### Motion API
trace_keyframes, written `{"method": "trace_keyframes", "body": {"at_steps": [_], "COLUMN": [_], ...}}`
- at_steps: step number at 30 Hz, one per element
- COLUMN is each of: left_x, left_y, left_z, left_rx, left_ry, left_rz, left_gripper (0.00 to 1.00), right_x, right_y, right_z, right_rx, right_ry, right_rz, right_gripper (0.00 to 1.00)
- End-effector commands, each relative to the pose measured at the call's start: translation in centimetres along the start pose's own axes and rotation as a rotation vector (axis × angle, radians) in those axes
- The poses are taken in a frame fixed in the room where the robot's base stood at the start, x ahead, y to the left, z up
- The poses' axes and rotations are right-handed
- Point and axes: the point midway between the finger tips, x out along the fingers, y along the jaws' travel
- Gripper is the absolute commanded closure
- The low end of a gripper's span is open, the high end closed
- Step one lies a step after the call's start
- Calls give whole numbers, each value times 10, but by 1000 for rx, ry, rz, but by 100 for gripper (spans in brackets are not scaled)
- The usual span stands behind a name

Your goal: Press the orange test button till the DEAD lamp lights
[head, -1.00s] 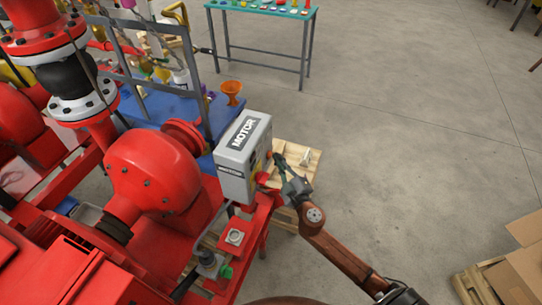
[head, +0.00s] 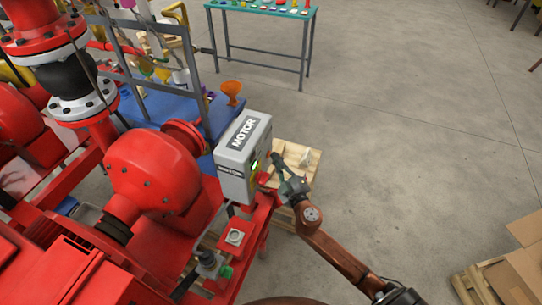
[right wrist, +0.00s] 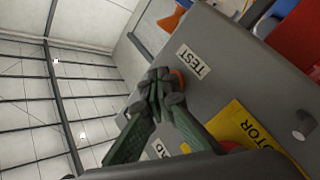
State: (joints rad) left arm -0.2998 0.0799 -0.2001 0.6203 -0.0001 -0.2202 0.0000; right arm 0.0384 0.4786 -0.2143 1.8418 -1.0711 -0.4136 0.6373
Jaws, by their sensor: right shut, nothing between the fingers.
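The grey MOTOR box (head: 243,150) stands on the red skid. A green light (head: 254,166) glows on its front face; its label is not readable in the head view. My right gripper (head: 277,159) is shut and empty, its fingertips at that face. In the right wrist view the shut fingertips (right wrist: 163,84) are against the orange button (right wrist: 179,79), beside the TEST label (right wrist: 194,61). The fingers cover most of the button. A label ending in "AD" (right wrist: 159,148) is partly hidden behind a finger. My left gripper is not in view.
A yellow plate (right wrist: 243,129) is on the same face. The red pump housing (head: 153,172) stands left of the box. A wooden pallet (head: 297,160) lies behind the gripper.

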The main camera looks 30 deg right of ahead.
Motion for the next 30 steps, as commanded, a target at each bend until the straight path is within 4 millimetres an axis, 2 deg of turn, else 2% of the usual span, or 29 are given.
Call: {"method": "trace_keyframes", "body": {"at_steps": [30], "left_x": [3], "left_y": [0], "left_z": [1], "left_rx": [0], "left_ry": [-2], "left_rz": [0], "left_gripper": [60], "right_x": [-16], "right_y": [10], "right_z": [12], "right_rx": [0], "right_ry": [-1], "right_rz": [0], "right_gripper": [100]}}
